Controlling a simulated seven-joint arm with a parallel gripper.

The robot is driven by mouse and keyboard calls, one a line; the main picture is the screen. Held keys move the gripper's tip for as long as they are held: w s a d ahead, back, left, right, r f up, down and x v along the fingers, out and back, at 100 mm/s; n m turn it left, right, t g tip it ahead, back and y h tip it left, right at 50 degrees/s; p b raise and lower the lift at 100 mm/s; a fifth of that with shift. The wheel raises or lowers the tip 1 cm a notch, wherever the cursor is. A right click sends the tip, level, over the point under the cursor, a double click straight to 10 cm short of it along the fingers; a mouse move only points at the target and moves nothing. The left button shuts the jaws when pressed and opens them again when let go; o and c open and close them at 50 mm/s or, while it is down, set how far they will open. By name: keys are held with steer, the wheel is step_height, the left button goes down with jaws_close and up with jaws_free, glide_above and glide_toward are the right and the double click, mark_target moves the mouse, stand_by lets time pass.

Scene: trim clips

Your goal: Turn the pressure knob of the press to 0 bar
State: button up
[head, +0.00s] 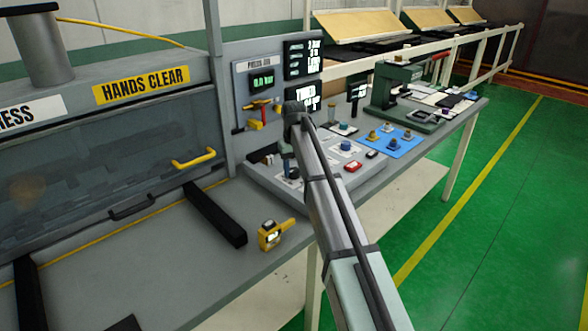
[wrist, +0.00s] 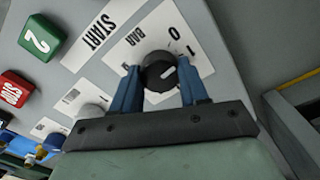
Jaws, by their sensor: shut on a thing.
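The black pressure knob (wrist: 157,72) sits on a white plate (wrist: 188,38) marked BAR, 0 and 1 in the wrist view. Its pale pointer line slants to the upper right, toward the side of the plate with the digits. My gripper (wrist: 161,88) has its blue fingers on either side of the knob and is shut on it. In the head view my gripper (head: 286,158) points down at the left end of the sloped control panel (head: 262,188), and the knob is mostly hidden there. The press (head: 100,150) stands at left, with a small green-lit display (head: 262,82) whose digits are hard to read.
A yellow device (head: 271,235) stands at the bench front. A blue mat (head: 392,141) with small parts and a green hand press (head: 392,85) are farther right.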

mark_target(294, 170)
steer(key=shift+n, duration=2.3)
steer(key=o, duration=1.1)
steer(key=shift+c, duration=0.2)
step_height(294, 170, up, 14)
steer(key=shift+f, duration=0.1)
